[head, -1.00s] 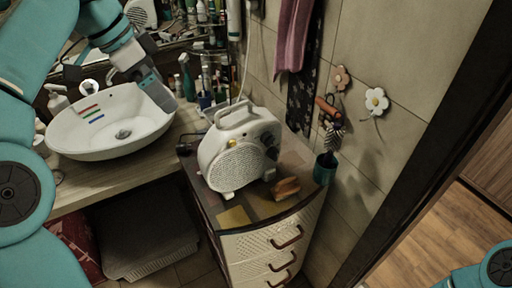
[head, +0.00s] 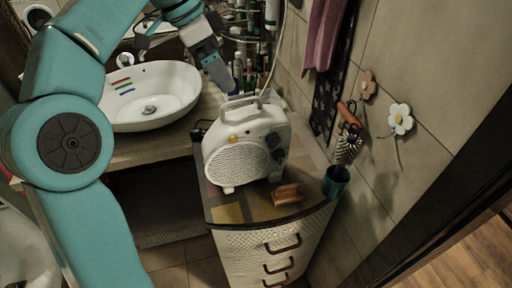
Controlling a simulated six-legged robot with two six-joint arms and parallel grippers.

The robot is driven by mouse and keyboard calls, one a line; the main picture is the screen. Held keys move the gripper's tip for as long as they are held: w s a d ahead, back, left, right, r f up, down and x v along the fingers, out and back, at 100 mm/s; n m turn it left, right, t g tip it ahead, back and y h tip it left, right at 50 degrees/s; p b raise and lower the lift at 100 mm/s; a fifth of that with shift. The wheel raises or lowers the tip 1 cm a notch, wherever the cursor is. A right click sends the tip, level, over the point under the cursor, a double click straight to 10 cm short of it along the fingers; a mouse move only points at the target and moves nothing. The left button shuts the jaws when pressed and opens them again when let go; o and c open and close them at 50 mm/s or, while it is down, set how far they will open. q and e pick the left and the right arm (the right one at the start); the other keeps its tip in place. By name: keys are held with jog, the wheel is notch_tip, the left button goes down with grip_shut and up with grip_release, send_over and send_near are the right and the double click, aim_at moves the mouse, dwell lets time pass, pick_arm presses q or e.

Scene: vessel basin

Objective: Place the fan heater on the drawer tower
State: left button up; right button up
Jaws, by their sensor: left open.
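The white fan heater (head: 246,146) stands upright on the drawer tower's top, its round front grille facing the lower left and its handle on top. The drawer tower (head: 276,250) has a patterned top and white woven-look drawer fronts with brown handles. My left gripper (head: 222,80) is above and behind the heater, near its handle in the picture but apart from it. It is open and seems empty; its fingers show small. My right gripper is out of view.
A brown object (head: 287,195) and a teal cup (head: 336,181) are at the tower's right side. A white basin (head: 152,96) sits on the counter at left. Bottles (head: 246,73) stand behind the heater. The tiled wall (head: 420,90) closes off the right.

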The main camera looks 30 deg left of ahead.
pick_arm(q)
jog(key=b, duration=0.1)
send_near(243, 116)
jog(key=shift+d+f, duration=0.15)
jog(key=shift+f, duration=0.4)
jog(key=x, duration=0.4)
jog(key=shift+w+d+r+b, duration=0.15)
jog(key=shift+w+b, duration=0.15)
jog(key=shift+b, duration=0.05)
jog(key=shift+s+f, duration=0.15)
jog(key=shift+f, duration=0.4)
jog(key=x, duration=0.4)
jog(key=shift+f, duration=0.25)
jog(key=shift+r, duration=0.1)
jog(key=c, duration=1.7)
jog(key=shift+r, duration=0.1)
